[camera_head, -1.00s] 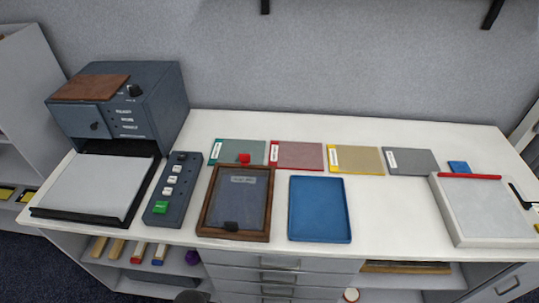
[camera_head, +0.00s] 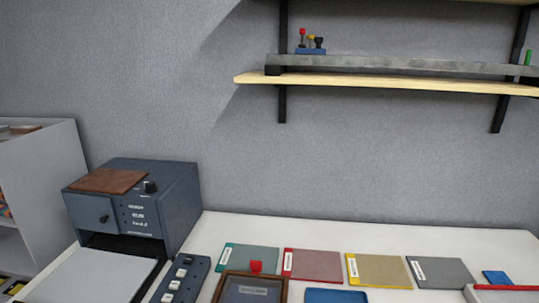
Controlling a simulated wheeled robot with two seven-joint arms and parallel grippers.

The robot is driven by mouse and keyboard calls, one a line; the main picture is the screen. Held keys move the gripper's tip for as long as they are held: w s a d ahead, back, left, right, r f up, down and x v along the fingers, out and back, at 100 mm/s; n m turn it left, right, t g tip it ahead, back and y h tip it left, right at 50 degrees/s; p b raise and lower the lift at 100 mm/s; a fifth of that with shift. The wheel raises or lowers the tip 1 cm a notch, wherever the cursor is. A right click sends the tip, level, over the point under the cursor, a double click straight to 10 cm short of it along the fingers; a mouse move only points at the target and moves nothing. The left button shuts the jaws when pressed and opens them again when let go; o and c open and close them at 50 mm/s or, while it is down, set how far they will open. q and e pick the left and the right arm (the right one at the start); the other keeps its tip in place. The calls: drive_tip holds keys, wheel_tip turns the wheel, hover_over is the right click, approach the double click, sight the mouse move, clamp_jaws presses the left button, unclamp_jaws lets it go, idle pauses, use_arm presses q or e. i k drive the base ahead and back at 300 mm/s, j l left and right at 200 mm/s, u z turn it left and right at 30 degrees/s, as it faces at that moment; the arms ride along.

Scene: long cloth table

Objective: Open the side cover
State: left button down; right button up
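The dark blue-grey machine (camera_head: 180,205) stands at the left end of the white table. A panel with a small dark knob (camera_head: 88,212) is on the left of its front and looks closed. A brown wood-like plate (camera_head: 108,180) lies on its top, with a black knob beside it. I cannot tell for sure which part is the side cover. The machine's right side shows as a plain face. A light grey tray (camera_head: 85,278) extends from the opening at its lower front. Neither of my grippers is in view.
A button box (camera_head: 182,278) stands right of the tray. Teal (camera_head: 248,257), red (camera_head: 312,265), yellow (camera_head: 378,271) and grey (camera_head: 441,272) folders lie along the table's back. A wooden shelf (camera_head: 390,84) hangs above. A grey cabinet (camera_head: 45,185) stands at the left.

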sight(94, 213)
drive_tip(key=u, duration=1.3)
